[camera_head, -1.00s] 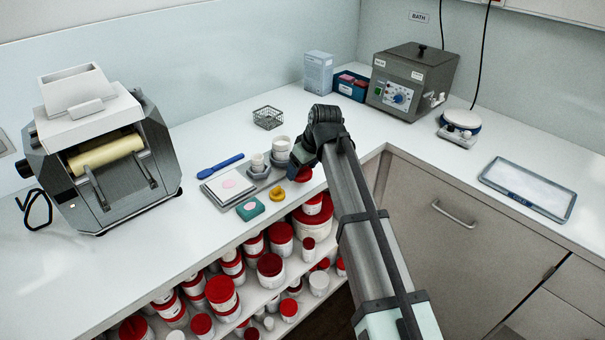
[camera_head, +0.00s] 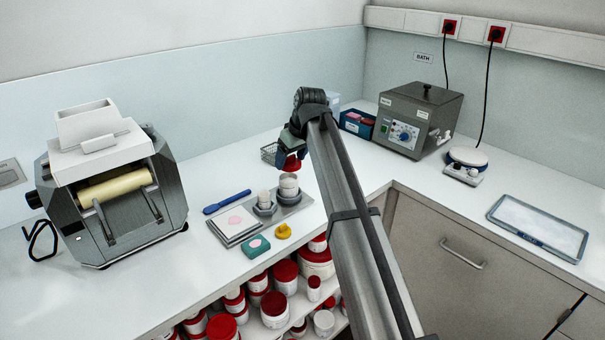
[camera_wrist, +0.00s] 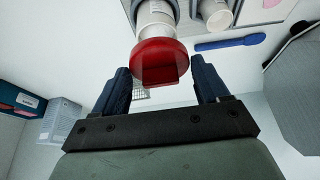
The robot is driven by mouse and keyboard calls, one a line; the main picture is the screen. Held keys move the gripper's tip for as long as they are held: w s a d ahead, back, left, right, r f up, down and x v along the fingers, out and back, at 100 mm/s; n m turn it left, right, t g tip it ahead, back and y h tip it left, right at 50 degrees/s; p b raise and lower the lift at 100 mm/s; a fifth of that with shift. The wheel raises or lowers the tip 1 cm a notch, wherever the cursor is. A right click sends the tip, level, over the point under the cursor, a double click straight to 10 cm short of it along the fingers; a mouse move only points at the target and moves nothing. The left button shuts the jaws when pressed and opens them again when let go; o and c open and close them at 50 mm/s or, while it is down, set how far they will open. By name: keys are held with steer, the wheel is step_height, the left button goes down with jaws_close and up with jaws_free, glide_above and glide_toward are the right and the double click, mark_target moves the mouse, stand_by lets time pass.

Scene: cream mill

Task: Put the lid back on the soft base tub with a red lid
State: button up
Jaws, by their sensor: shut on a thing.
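My gripper (camera_head: 291,150) is shut on a red lid (camera_head: 291,164), held in the air above the back of the small tray. In the wrist view the red lid (camera_wrist: 160,60) is between the two dark blue fingers. A white tub (camera_head: 289,182) stands upright in a grey holder on the tray, with no lid visible on it. The lid is above it and slightly behind in the picture; I cannot tell the exact gap. In the wrist view the lid partly covers the white tub (camera_wrist: 154,16). A smaller white tub (camera_head: 264,198) stands to its left.
A wire basket (camera_head: 268,153) is behind. A roller mill (camera_head: 115,190) stands left. Red-lidded tubs (camera_head: 275,309) fill the shelves below.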

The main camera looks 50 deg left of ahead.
steer(key=shift+w+a+r, duration=0.1)
steer(key=shift+a, duration=0.55)
steer(key=shift+f, duration=2.2)
steer(key=shift+f, duration=0.6)
stand_by(0.9)
steer(key=o, duration=1)
steer(key=shift+r, duration=0.15)
steer(key=shift+r, duration=2.1)
